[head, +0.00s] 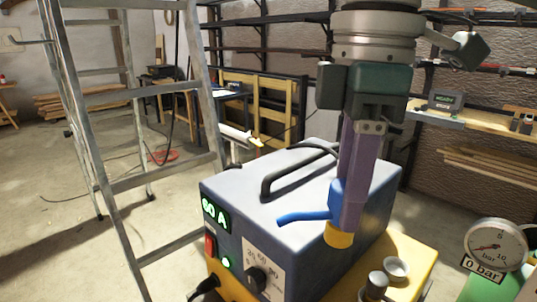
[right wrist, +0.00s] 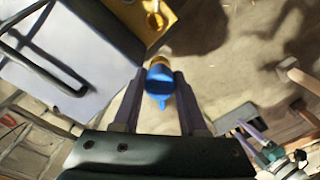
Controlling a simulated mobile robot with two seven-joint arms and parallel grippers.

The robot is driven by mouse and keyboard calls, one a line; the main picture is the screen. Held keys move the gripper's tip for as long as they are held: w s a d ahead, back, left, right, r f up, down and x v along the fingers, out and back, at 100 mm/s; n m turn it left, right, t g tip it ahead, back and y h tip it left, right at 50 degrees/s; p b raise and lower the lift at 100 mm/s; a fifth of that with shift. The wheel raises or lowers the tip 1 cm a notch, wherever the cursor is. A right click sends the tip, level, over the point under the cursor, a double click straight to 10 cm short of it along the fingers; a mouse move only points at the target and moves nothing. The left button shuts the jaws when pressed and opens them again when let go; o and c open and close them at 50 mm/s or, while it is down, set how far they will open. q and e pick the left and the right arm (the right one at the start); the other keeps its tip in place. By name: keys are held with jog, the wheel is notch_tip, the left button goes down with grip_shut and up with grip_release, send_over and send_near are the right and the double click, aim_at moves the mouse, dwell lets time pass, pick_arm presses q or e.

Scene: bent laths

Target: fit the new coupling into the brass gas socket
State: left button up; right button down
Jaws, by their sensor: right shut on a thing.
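My right gripper (head: 355,195), with purple fingers, is shut on the blue coupling (head: 345,197), which has a side lever and a yellow end pointing down. It is held in front of the welder's side, above the yellow surface. In the right wrist view the blue coupling (right wrist: 158,82) sits between the fingertips. A small brass ring (right wrist: 155,20) on the yellow plate, likely the gas socket, lies apart from the coupling. Two small round fittings show in the head view; I cannot tell which is the socket.
The blue-grey welder (head: 290,200) with a black handle stands left of the coupling. The yellow surface (head: 425,255) carries a metal knob (head: 376,285) and a pale ring (head: 397,268). A pressure gauge (head: 497,243) is at right. A ladder (head: 110,185) stands at left.

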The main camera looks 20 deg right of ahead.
jog(key=d+f+n+b, duration=0.1)
jog(key=f+n+b, duration=0.2)
jog(key=f+n, duration=0.2)
jog(key=d+f+n+b, duration=0.1)
jog(key=f+n+b, duration=0.1)
jog(key=f+n, duration=0.3)
jog(key=d+f+n+b, duration=0.1)
jog(key=f+n+b, duration=0.2)
jog(key=f+n, duration=0.3)
jog(key=shift+s+d+f+h+b, duration=0.1)
jog(key=shift+d+f+h+b, duration=0.1)
jog(key=shift+f, duration=0.9)
jog(key=shift+s+d+f+h+b, duration=0.1)
jog(key=shift+d+f+b, duration=0.05)
jog(key=shift+f, duration=0.9)
pick_arm(q)
notch_tip(320, 180, down, 11)
jog(key=b, duration=0.1)
jog(key=shift+f, duration=0.15)
pick_arm(e)
jog(key=shift+f, duration=1.3)
pick_arm(q)
jog(key=shift+d+r+p, duration=0.1)
jog(key=shift+r+p, duration=0.2)
jog(key=shift+r, duration=0.15)
pick_arm(e)
jog(key=shift+w, duration=0.15)
